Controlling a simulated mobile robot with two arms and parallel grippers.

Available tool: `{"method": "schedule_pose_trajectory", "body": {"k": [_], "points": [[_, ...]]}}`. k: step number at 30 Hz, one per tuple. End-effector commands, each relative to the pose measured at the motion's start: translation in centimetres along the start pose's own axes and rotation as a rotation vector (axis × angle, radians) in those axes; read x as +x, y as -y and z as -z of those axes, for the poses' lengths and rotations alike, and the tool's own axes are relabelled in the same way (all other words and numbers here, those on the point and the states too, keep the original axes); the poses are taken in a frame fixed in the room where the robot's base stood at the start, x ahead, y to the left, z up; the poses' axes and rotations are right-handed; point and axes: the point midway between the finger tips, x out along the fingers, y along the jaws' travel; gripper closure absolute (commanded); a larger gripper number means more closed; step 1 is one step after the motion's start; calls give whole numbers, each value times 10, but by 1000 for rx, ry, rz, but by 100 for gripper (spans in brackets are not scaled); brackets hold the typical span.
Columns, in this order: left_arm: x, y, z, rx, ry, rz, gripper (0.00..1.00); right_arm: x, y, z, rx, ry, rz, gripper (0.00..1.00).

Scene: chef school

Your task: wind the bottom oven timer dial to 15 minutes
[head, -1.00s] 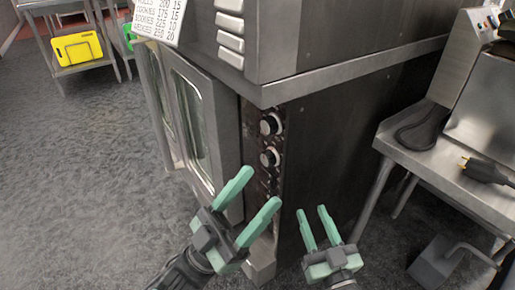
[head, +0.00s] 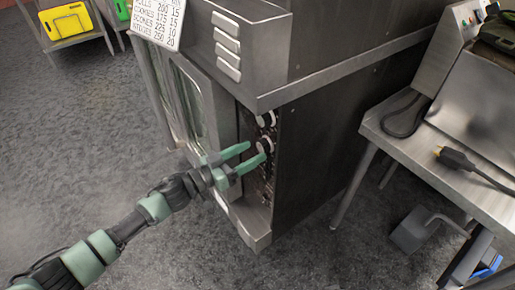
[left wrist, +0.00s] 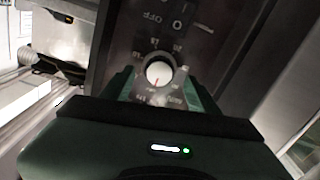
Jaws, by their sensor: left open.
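The oven (head: 330,150) has a dark control panel on its front edge. Two round pale dials show there: an upper dial (head: 265,119) and a lower dial (head: 265,145). My left gripper (head: 256,152) is open, with its green fingertips at the panel close to the lower dial. In the left wrist view a dial (left wrist: 159,73) with a white face and a red mark sits between the open fingers, ringed by small printed markings. "OFF" lettering shows above it. I cannot tell whether the fingers touch the dial. My right gripper is out of view.
The oven's glass door (head: 188,105) is left of the panel. A printed card (head: 158,22) hangs at the top. A steel table (head: 400,140) with a black plug (head: 455,158) stands at right. A yellow board (head: 64,20) rests on a far shelf. Open floor lies at left.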

Motion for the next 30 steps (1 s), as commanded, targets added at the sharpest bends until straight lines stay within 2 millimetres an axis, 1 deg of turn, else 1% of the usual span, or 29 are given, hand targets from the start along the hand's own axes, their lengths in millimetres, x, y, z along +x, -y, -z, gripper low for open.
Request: {"method": "schedule_pose_trajectory", "body": {"k": [1, 3, 6, 9, 16, 17, 18, 20, 21, 23, 30], "points": [[9, 0, 0, 1, -2, -1, 40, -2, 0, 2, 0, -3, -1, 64], [17, 0, -1, 0, -1, -1, 40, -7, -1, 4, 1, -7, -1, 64], [26, 0, 0, 0, -1, -1, 40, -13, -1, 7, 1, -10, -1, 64], [30, 0, 0, 0, 0, 0, 40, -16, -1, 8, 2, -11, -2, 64], [30, -1, 0, 0, 0, -1, 40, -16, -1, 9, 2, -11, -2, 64], [30, -1, 0, 0, 0, -1, 45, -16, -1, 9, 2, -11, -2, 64], [30, -1, 0, 0, 0, -1, 56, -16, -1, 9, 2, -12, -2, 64], [30, -1, 0, 0, 0, -1, 73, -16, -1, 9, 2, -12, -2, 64], [30, -1, 0, 0, 0, -1, 84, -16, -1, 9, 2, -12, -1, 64], [30, -1, 0, 0, 0, -1, 100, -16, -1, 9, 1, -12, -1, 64], [30, -1, 0, 16, 0, 0, 100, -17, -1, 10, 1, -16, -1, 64]]}}
